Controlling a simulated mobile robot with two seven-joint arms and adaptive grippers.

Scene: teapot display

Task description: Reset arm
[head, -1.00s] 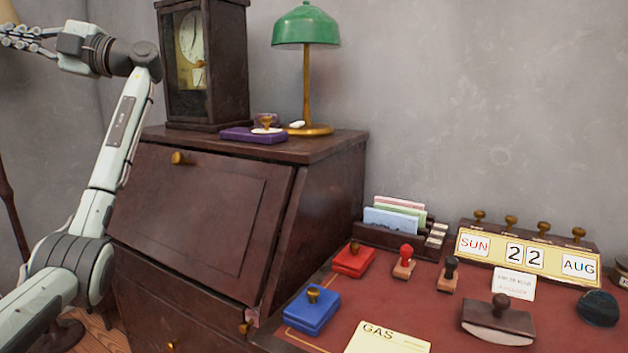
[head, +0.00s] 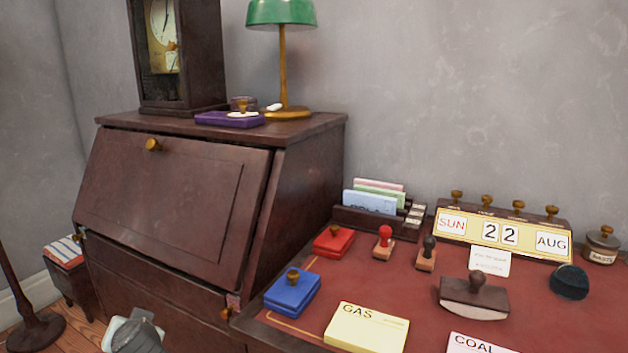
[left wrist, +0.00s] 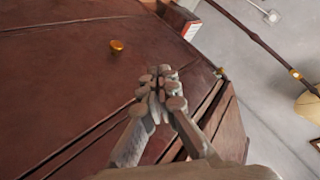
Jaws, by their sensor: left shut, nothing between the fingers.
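My left gripper (left wrist: 158,92) shows in the left wrist view with its fingers together and nothing between them. It is in front of the dark wooden bureau (left wrist: 60,65), near the bureau's edge; I cannot tell the exact gap. In the head view only a piece of my left arm shows at the bottom left, and its gripper is out of that view. The bureau (head: 170,195) has its slanted front closed, with a brass knob (head: 153,144) near the top. My right gripper shows in neither view.
A clock (head: 178,60), a green lamp (head: 281,14) and a purple box (head: 228,119) stand on the bureau. The red desk top (head: 400,280) at right holds stamps, ink pads, cards and a date display (head: 500,233). A striped-top stool (head: 68,268) and a stand base (head: 36,333) are at left.

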